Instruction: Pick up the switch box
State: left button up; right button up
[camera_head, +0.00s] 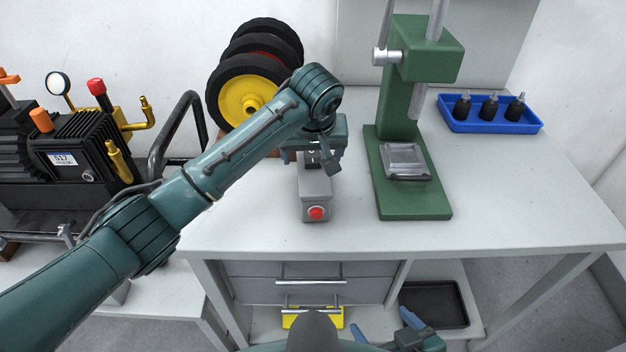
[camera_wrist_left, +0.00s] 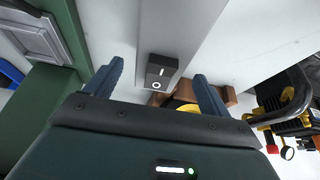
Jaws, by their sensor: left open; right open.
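The switch box (camera_head: 314,194) is a small grey box with a red button on its front, standing on the white table left of the green press. My right gripper (camera_head: 385,326) is open and empty at the bottom of the head view, low in front of the table.
The green press (camera_head: 413,196) stands close on the right of the switch box. A blue tray (camera_head: 490,127) with several black bottles is at the back right. Black wheels with a yellow hub (camera_head: 243,97) stand behind my left arm. The table's right front is clear.

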pick_arm(q)
jog(key=shift+x, duration=2.8)
jog(key=shift+w+r, duration=0.1)
jog(key=shift+c, duration=0.3)
jog(key=c, duration=1.2)
